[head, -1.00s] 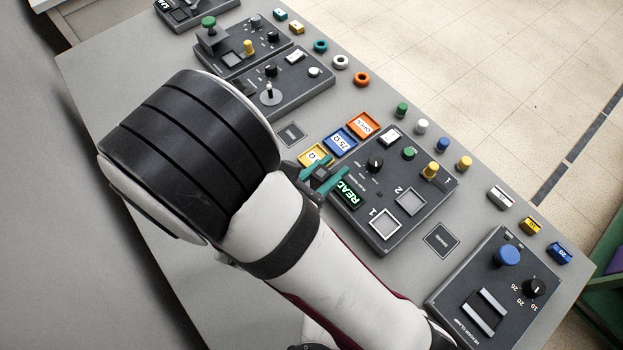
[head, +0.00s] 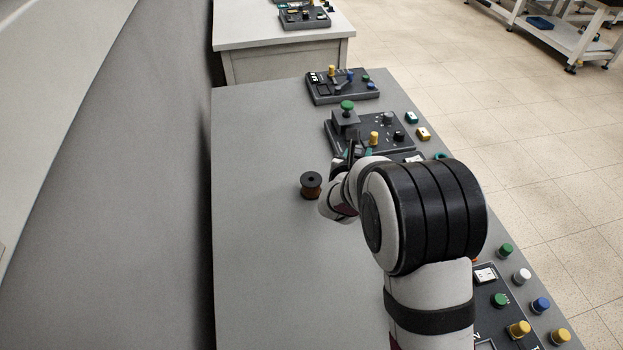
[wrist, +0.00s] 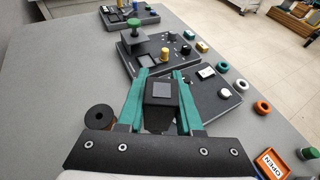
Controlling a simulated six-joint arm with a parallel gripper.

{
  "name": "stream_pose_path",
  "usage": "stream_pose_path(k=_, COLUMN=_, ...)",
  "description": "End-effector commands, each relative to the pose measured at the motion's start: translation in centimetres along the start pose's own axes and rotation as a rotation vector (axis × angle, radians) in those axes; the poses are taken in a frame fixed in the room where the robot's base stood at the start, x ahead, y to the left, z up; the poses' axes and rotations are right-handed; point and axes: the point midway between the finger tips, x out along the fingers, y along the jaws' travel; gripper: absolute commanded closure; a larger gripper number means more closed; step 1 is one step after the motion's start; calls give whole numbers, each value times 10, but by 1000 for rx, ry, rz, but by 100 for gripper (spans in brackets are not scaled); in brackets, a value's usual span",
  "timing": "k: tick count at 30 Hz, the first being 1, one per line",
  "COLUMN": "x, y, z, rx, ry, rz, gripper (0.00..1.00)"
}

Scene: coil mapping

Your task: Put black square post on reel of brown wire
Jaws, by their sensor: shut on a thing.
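The black square post (wrist: 161,92) is between the teal fingers of my gripper (wrist: 161,85) in the wrist view, with its square end face showing. My gripper is shut on it. In the head view my gripper (head: 354,153) is beyond my arm, near the far panels, and the post is hard to make out there. The reel of brown wire (head: 311,185) stands upright on the table to the left of my gripper. In the wrist view the reel (wrist: 101,117) is left of the left finger, partly hidden by my gripper, with a dark top and central hole.
A dark panel with a green knob on a square block (head: 346,112) and a yellow knob is beyond my gripper. Rings (wrist: 262,107) and small blocks lie along the right table edge. An orange tray (wrist: 271,163) is at lower right. The left table is clear.

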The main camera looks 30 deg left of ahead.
Motion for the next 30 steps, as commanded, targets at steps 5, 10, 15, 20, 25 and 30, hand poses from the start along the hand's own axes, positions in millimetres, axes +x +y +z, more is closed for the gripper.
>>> stream_pose_path(k=5, x=21, y=4, z=26, rx=-44, ry=1, rz=106, gripper=100)
stream_pose_path(k=10, x=35, y=49, z=4, rx=-49, ry=5, rz=122, gripper=100)
stream_pose_path(k=15, x=50, y=98, z=-22, rx=-47, ry=4, rz=119, gripper=100)
stream_pose_path(k=20, x=58, y=118, z=-35, rx=-46, ry=4, rz=116, gripper=100)
stream_pose_path(k=25, x=70, y=119, z=-65, rx=-47, ry=5, rz=115, gripper=100)
stream_pose_path(k=30, x=72, y=119, z=-69, rx=-45, ry=2, rz=115, gripper=100)
